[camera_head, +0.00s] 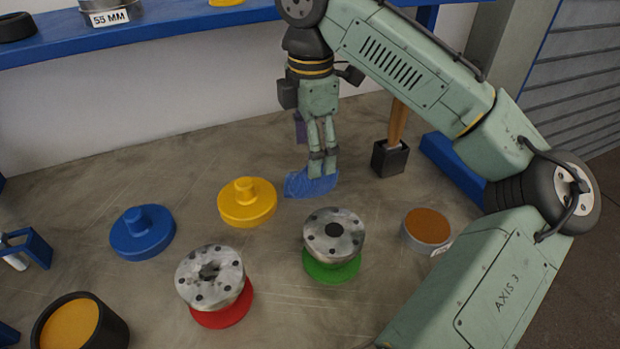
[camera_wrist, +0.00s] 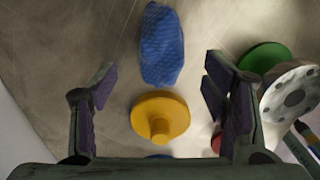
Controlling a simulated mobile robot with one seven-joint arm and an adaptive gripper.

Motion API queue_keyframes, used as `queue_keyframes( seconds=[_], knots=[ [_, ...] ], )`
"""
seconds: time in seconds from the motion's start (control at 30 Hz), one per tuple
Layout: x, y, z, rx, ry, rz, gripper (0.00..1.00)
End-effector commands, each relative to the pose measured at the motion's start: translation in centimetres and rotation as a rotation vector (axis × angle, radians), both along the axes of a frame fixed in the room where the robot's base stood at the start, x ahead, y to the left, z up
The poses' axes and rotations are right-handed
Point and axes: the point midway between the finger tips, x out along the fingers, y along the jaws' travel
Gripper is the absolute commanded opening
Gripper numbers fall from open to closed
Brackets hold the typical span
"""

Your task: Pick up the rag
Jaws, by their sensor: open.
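The rag is a blue, patterned, crumpled cloth (camera_head: 311,185) on the grey-brown worktop, behind the flanged vessels. My gripper (camera_head: 323,166) points down over it, and the fingers hide part of its far side in the head view. In the wrist view the rag (camera_wrist: 162,45) lies at top centre, ahead of the gap between the fingers. My gripper (camera_wrist: 158,90) is open and empty there, fingers wide apart. I cannot tell how high the fingertips are above the rag.
A yellow knobbed lid (camera_head: 247,204) and a blue one (camera_head: 142,233) lie left of the rag. Metal flanges stand on a green base (camera_head: 332,270) and a red base (camera_head: 222,316). A black box (camera_head: 390,160) and brown-topped tin (camera_head: 428,228) are at right. A blue shelf (camera_head: 180,30) runs behind.

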Motion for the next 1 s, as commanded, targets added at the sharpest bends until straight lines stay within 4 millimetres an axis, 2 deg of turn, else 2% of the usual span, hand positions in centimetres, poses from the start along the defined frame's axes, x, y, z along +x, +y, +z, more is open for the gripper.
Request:
queue_keyframes(
  seconds=[0.33, 0.63, 1.0],
  knots=[
    [-0.3, -0.1, -4.5, -0.001, 0.001, -0.001, 0.68],
    [-0.3, 0.0, -5.1, 0.0, 0.0, 0.0, 0.68],
    [-0.3, 0.0, -5.1, -0.001, 0.0, 0.0, 0.44]
  ],
)
